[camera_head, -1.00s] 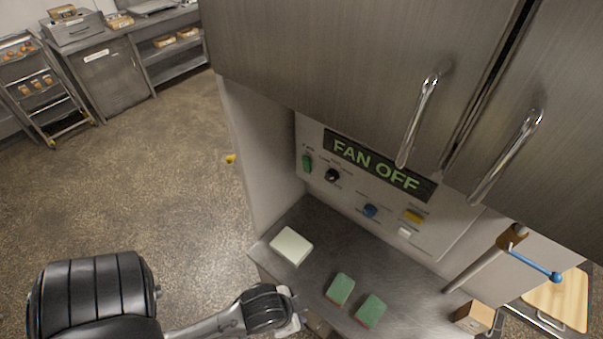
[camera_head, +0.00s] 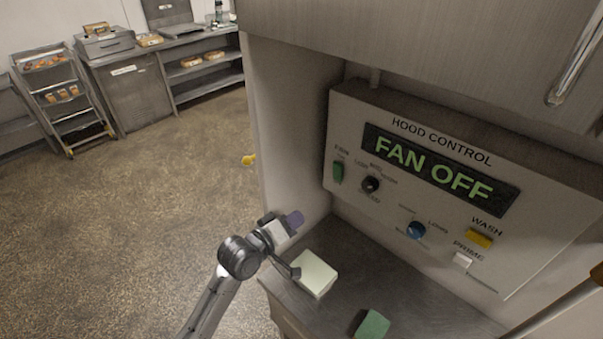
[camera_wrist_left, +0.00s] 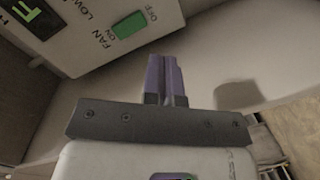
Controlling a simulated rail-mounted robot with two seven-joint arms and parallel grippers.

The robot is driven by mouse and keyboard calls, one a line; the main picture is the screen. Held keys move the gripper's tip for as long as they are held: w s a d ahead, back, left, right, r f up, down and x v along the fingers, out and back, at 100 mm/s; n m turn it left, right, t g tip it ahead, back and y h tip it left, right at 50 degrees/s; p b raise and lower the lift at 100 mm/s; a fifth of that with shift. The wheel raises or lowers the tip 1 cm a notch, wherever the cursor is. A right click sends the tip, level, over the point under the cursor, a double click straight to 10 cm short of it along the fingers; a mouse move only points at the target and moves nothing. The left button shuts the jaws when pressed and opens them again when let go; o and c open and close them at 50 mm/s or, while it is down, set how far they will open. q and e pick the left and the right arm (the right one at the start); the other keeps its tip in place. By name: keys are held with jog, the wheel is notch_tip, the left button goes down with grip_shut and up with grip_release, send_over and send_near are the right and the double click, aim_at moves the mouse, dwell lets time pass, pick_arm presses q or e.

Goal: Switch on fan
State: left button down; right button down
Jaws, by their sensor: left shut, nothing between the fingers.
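The hood control panel (camera_head: 408,200) stands at the back of a steel counter, and its display (camera_head: 438,170) reads FAN OFF. The green fan switch (camera_head: 338,172) is at the panel's left end. In the left wrist view the green switch (camera_wrist_left: 129,25) lies between the marks ON and OFF, just ahead of my fingertips. My left gripper (camera_head: 294,219) is in front of the panel, lower left of the switch and apart from it. Its purple fingers (camera_wrist_left: 166,72) are together and empty.
A black knob (camera_head: 371,184), a blue knob (camera_head: 416,230), a yellow button (camera_head: 479,238) and a white switch (camera_head: 462,261) share the panel. A pale block (camera_head: 315,274) and a green sponge (camera_head: 372,324) lie on the counter (camera_head: 345,250). A cabinet overhangs the panel.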

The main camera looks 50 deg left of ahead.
pick_arm(q)
jog(key=shift+a+r+n+t, duration=0.1)
jog(key=shift+r+n+t, duration=0.5)
jog(key=shift+n, duration=0.55)
jog(key=shift+d+r+n+t, duration=0.1)
jog(key=shift+r+n+t, duration=0.3)
jog(key=shift+r+n, duration=0.6)
jog(key=shift+a+r+n+t, duration=0.1)
jog(key=shift+r+n+t, duration=0.35)
jog(key=shift+n, duration=0.9)
jog(key=shift+f, duration=0.1)
jog(key=p, duration=0.2)
send_near(336, 169)
jog(key=w, duration=0.5)
jog(key=w+r, duration=0.1)
jog(key=w, duration=0.1)
jog(key=shift+w, duration=0.25)
